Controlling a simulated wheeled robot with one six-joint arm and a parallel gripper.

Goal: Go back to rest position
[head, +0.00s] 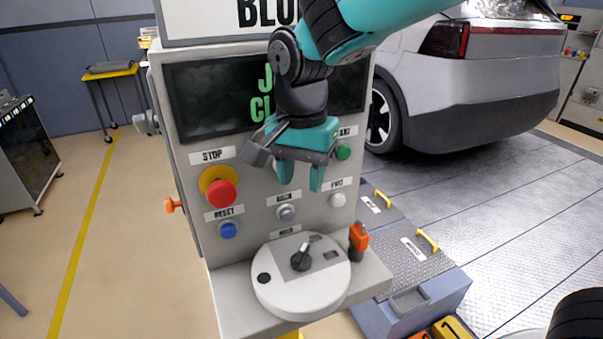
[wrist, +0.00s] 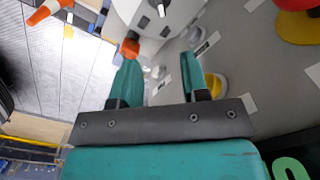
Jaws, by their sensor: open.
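My gripper (head: 300,175) hangs in front of the control panel (head: 185,139), pointing down, with its two teal fingers apart and nothing between them. In the wrist view the open fingers (wrist: 160,80) point toward the panel's lower shelf. The panel carries a red stop button (head: 221,192) on a yellow collar, a blue reset button (head: 228,230), a grey button (head: 286,212), a white button (head: 338,200) and a green button (head: 343,152). My gripper and wrist hide part of the screen (head: 205,97) and the panel face.
A round white dial plate (head: 275,290) with a black knob (head: 301,259) sits on the shelf, beside an orange-topped switch (head: 358,238). A silver car (head: 480,85) stands behind right. A blue-grey step box (head: 430,300) lies low right. Open floor (head: 130,240) lies left.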

